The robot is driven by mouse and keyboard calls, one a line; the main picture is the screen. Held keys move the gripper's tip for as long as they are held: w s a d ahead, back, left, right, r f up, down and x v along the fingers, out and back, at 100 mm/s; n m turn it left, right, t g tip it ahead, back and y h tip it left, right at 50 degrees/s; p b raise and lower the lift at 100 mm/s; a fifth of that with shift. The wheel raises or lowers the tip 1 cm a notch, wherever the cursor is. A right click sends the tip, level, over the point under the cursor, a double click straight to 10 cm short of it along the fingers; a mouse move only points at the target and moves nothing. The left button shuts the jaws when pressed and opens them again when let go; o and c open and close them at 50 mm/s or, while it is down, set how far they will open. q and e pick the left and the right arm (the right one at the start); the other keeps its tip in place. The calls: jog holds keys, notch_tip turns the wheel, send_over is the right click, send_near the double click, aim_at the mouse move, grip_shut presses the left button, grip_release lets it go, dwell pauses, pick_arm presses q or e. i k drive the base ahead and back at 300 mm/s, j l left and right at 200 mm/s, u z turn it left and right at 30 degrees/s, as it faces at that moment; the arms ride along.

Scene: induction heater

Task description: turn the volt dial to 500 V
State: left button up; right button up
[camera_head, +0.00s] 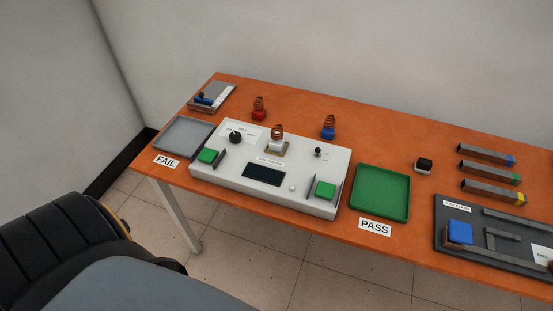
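The white heater box (225,178) stands on the orange table. A black round dial (235,137) sits at its back left, beside small printed marks that are too small to read. I take it for the volt dial, but cannot read its setting. The box also carries a dark display (264,174), a copper coil (277,131) on a white holder, a small black switch (318,152) and green blocks at its left (208,156) and right (326,190). Neither of my grippers is in view.
A grey FAIL tray (184,134) lies left of the box, a green PASS tray (381,192) right of it. Red-based (259,109) and blue-based (329,127) coils stand behind. Several bars (487,155) and a dark fixture (485,250) with a blue block lie at right.

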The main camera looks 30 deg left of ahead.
aim_at(235, 137)
jog(key=u, duration=1.4)
